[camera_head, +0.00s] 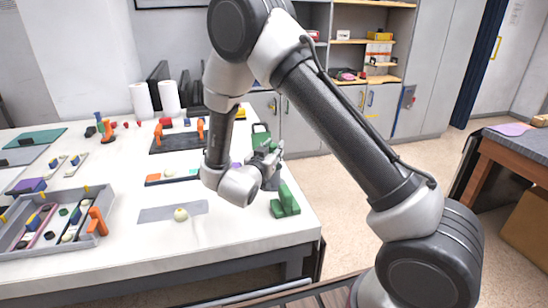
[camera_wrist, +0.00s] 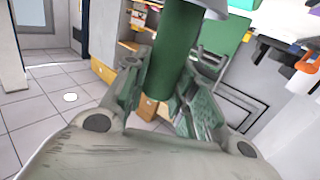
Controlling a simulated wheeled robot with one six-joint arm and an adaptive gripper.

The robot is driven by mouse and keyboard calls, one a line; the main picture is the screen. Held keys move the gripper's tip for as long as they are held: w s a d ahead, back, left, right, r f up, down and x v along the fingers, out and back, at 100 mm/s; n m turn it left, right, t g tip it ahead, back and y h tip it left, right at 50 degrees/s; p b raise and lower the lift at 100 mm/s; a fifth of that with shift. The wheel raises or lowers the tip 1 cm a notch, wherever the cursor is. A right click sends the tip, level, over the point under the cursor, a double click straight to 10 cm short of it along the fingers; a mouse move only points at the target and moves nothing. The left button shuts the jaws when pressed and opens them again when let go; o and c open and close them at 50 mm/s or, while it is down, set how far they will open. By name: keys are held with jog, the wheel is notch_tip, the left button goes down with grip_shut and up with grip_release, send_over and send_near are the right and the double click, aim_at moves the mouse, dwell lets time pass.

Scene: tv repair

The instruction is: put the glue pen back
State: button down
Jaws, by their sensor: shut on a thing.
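My gripper (camera_head: 266,158) is over the right part of the white table in the head view. In the wrist view my gripper (camera_wrist: 172,82) is shut on a dark green cylinder (camera_wrist: 176,48), which looks like the glue pen. The cylinder stands between the two fingers, and a pale grey piece crosses its far end. In the head view the held cylinder is largely hidden or too small to make out by the gripper. I cannot tell whether it touches anything else.
A green angled block (camera_head: 286,204) stands near the table's right edge, just below my gripper. A grey strip (camera_head: 155,214) with a pale round thing (camera_head: 181,214) lies to the left. A grey tray (camera_head: 14,252) with several parts is far left. Open floor lies right of the table.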

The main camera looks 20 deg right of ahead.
jog(key=shift+f, duration=1.1)
jog(key=shift+f, duration=0.1)
jog(key=c, duration=1.2)
grip_release()
jog(key=shift+o, duration=0.2)
